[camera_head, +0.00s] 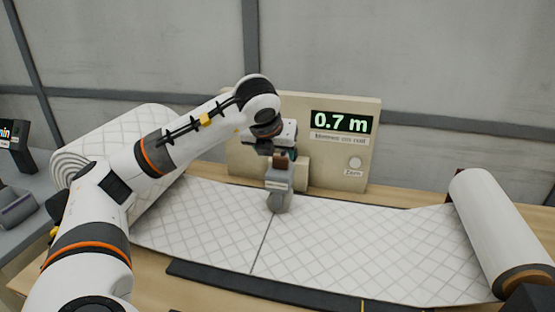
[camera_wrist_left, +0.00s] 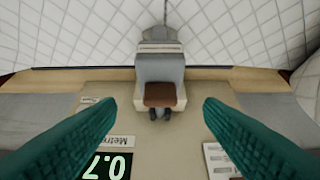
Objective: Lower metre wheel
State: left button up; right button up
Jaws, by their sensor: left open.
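The metre wheel is a grey block (camera_head: 279,183) with a small wheel below it and a brown handle (camera_head: 280,160) on top. It stands in front of the beige counter panel (camera_head: 240,160), over the white quilted wadding (camera_head: 345,240). I cannot tell whether the wheel touches the wadding. My left gripper (camera_head: 279,150) is just above the brown handle. In the left wrist view its teal fingers are wide apart, one on each side of the brown handle (camera_wrist_left: 160,95), and hold nothing. My right gripper is not in view.
The panel display (camera_head: 341,122) reads 0.7 m, with a Zero button (camera_head: 355,163) below. A wadding roll (camera_head: 115,140) lies at left, partly behind my left arm; another roll (camera_head: 490,220) lies at right. A dark strip (camera_head: 270,290) runs along the front. A screen device (camera_head: 14,145) stands far left.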

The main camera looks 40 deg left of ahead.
pick_arm(q)
jog(key=v, duration=0.5)
jog(key=shift+s+d+r, duration=0.2)
jog(key=shift+s, duration=0.1)
